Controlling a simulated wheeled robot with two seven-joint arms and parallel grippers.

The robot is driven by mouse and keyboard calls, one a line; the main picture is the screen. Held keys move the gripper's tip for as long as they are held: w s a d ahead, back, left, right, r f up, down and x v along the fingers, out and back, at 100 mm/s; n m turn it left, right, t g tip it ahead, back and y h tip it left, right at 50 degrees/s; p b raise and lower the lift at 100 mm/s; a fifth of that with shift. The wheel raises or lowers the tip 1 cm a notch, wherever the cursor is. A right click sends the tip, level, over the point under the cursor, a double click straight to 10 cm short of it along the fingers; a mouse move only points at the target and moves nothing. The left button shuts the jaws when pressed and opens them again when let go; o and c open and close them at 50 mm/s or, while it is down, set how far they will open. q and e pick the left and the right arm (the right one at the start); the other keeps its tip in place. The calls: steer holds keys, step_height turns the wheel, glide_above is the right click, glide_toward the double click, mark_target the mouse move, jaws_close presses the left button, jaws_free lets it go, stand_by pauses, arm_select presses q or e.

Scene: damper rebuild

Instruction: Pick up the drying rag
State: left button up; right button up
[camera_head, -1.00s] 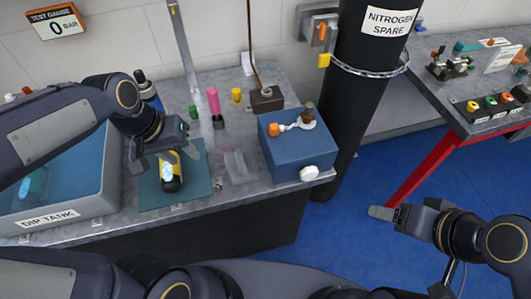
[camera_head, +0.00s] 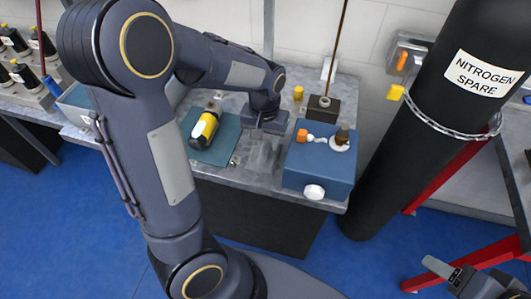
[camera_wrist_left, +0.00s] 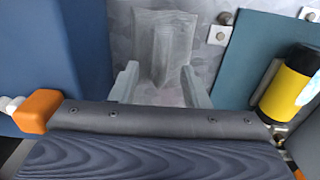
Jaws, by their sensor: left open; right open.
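A pale grey, ridged piece that looks like the drying rag (camera_wrist_left: 165,45) lies on the metal bench top in the left wrist view. In the head view it shows faintly as a grey patch (camera_head: 259,157) between the green-blue mat and the blue box. My left gripper (camera_wrist_left: 159,85) is open above the bench, its two fingers on either side of the rag's near end. Nothing is seen clamped between them. In the head view the left gripper (camera_head: 262,131) is partly hidden by its own wrist. My right gripper (camera_head: 436,268) is open and empty at lower right, away from the bench.
The mat (camera_head: 228,148) holds a yellow and black cylinder (camera_head: 204,129) just left of the gripper. The blue box (camera_head: 318,171) stands close on the right, with an orange-ended part on top. The black nitrogen cylinder (camera_head: 420,150) stands farther right.

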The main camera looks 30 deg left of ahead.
mark_target(264, 146)
arm_select(q)
step_height(264, 146, down, 4)
steer(key=shift+a+r, duration=0.1)
steer(key=shift+r, duration=0.15)
jaws_close()
steer(key=shift+r, duration=0.15)
steer(key=shift+w+r, duration=0.1)
steer(key=shift+r, duration=0.5)
steer(key=s+a+r, duration=0.6)
steer(key=s+r, duration=0.5)
steer(key=s, duration=0.2)
steer(key=shift+r, duration=0.3)
